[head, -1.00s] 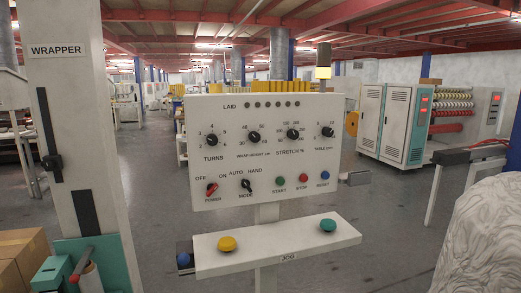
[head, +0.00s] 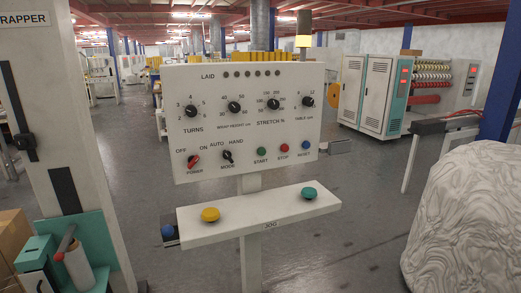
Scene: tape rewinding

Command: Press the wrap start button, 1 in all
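A white control panel (head: 300,95) stands ahead of me on a post. Its green START button (head: 262,153) sits in the lower row, left of the red STOP button (head: 283,148) and the blue RESET button (head: 306,146). The red POWER switch (head: 193,161) and black MODE knob (head: 228,156) are further left in that row. The LAID lamps (head: 251,73) along the top look dark. Neither of my grippers shows in the head view.
Below the panel, a white JOG shelf (head: 258,212) juts out with a yellow button (head: 210,215) and a teal button (head: 309,193). The grey WRAPPER column (head: 35,75) stands at left. A pale wrapped load (head: 465,220) is at right. Floor between is open.

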